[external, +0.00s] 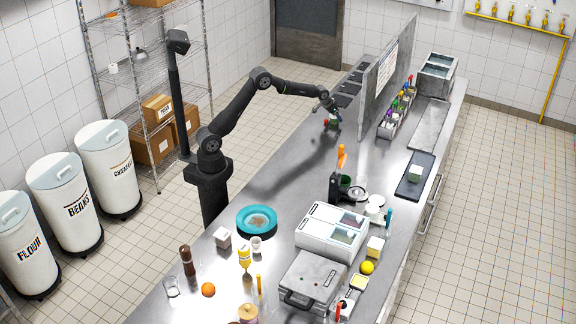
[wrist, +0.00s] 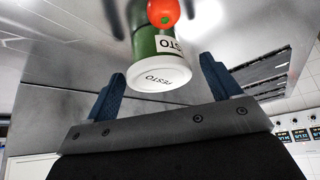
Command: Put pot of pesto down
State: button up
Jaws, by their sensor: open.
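The pot of pesto is a green jar (wrist: 150,45) with a white lid marked PESTO. In the wrist view it is at the top centre, at my gripper's fingertips (wrist: 162,68). The two blue fingers are apart, one on each side, with visible gaps to the lid.
A red tomato-like ball (wrist: 163,12) is close beside the pot. An upright grey panel (external: 388,65) stands to the right, with a rack of coloured bottles (external: 397,112) beyond it.

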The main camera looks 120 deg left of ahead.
jog(key=v, duration=1.2)
jog(key=shift+f, duration=0.1)
jog(key=n+t+y, duration=0.1)
jog(key=n+t, duration=0.8)
jog(key=n, duration=2.1)
send_near(331, 115)
jog(key=x, duration=0.6)
jog(key=shift+w+a+f, duration=0.15)
jog(key=shift+w, duration=0.1)
jog(key=shift+r+x, duration=0.1)
jog(key=shift+x, duration=1.35)
jog(key=shift+r+x, duration=0.15)
jog(key=shift+x, duration=1.35)
jog(key=shift+a, duration=0.15)
jog(key=c, duration=1.1)
jog(key=shift+r, duration=0.1)
